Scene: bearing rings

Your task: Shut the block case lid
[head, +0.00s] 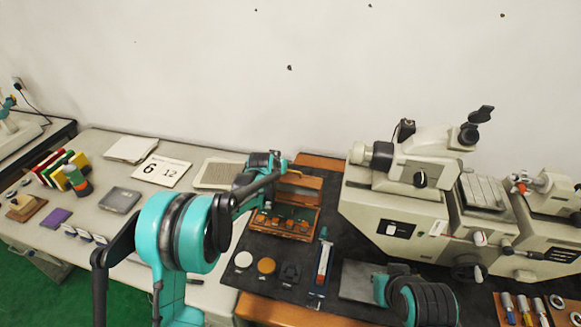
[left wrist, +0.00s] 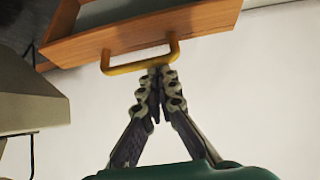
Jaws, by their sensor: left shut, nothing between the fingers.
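The wooden block case (head: 281,222) stands on the dark mat with several round orange-brown pieces inside. Its lid (head: 301,182) stands raised at the back of the case, so the case is open. In the left wrist view the lid's wooden edge (left wrist: 85,45) and its yellow handle (left wrist: 120,69) show close up. My left gripper (head: 277,158) is by the upper edge of the lid. Its shut fingertips, in the left wrist view (left wrist: 157,75), are right at the handle with nothing held. I cannot tell whether they touch it. My right gripper does not show.
A large beige measuring machine (head: 395,205) stands right of the case. A blue-and-red tool (head: 323,262), discs (head: 266,266) and a grey plate (head: 358,279) lie near it on the mat. My right arm is at the lower right. The wall is behind.

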